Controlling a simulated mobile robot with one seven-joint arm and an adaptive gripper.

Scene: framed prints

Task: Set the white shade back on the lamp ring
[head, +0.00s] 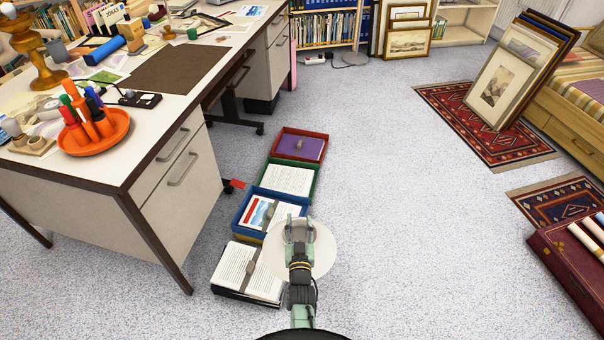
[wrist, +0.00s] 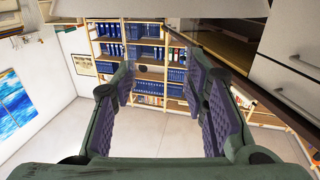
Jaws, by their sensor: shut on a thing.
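The white shade (head: 324,250) shows in the head view as a pale round shape at my gripper (head: 300,228), above the floor and the coloured trays. My gripper is shut on it. In the wrist view, the pale band across the top edge (wrist: 165,8) looks like part of the shade; the two finger pads stand apart below it, and the contact is hard to see. The lamp (head: 40,62), a turned golden-brown stand with a white bulb (head: 8,9) on top, stands on the desk at the far left. Its ring is not clear at this size.
The desk (head: 150,150) holds an orange pen tray (head: 95,138), a brown mat (head: 165,70) and clutter around the lamp. Red, green and blue trays (head: 285,190) line the floor beside it. Framed prints (head: 497,90) lean at right. Open floor (head: 400,220) lies right of the trays.

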